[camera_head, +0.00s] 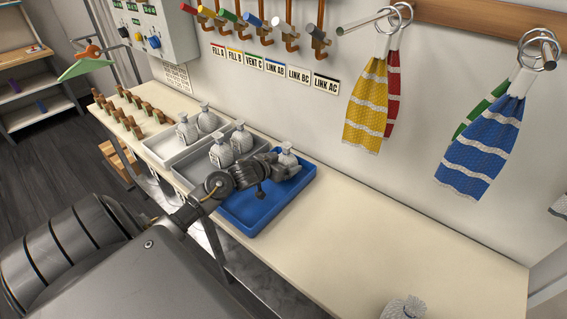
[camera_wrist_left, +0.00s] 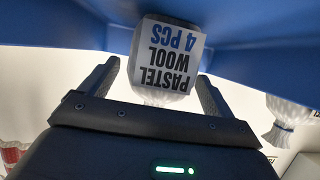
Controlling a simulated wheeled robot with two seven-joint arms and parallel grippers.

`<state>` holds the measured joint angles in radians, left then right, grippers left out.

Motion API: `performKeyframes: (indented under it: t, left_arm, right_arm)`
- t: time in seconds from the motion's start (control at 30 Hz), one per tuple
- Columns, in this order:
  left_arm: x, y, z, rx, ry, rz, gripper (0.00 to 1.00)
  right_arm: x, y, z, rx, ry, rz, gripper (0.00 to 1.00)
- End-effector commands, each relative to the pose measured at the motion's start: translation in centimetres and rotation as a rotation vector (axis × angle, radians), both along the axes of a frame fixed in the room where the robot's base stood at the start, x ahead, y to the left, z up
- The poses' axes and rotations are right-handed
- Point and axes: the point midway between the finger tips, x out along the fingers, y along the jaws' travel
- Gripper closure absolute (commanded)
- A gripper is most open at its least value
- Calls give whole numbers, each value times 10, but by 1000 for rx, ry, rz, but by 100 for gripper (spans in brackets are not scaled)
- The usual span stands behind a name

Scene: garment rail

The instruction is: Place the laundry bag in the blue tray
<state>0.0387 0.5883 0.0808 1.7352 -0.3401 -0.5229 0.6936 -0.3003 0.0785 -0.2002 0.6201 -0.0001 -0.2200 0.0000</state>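A white laundry bag (camera_head: 287,159) with a tied neck stands in the far part of the blue tray (camera_head: 262,211). In the left wrist view the bag (camera_wrist_left: 168,55) appears upside down, with a label reading "PASTEL WOOL 4 PCS", against the blue tray wall (camera_wrist_left: 250,50). My left gripper (camera_head: 277,165) is low over the tray beside the bag. In the left wrist view its two fingers (camera_wrist_left: 160,75) are spread wide, one on each side of the bag, with visible gaps. The bag's underside is hidden. My right gripper is not in view.
Grey (camera_head: 195,172) and white (camera_head: 165,150) trays with several similar bags stand left of the blue tray. Another bag (camera_head: 405,308) stands at the table's front right.

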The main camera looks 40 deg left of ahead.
Motion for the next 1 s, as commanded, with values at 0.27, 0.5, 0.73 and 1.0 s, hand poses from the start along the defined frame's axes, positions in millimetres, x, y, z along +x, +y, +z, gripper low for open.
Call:
performKeyframes:
  t: [0.27, 0.5, 0.73, 1.0]
  left_arm:
    - [-4, 0, 5, 1, 0, 1, 11]
    - [-45, 0, 21, 3, 2, 0, 11]
    - [-87, -2, 39, 3, 2, -2, 11]
    - [-110, -2, 49, 0, 0, 0, 11]
  right_arm:
    - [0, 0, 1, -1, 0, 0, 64]
    - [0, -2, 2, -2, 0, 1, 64]
    - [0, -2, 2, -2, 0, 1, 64]
    - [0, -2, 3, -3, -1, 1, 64]
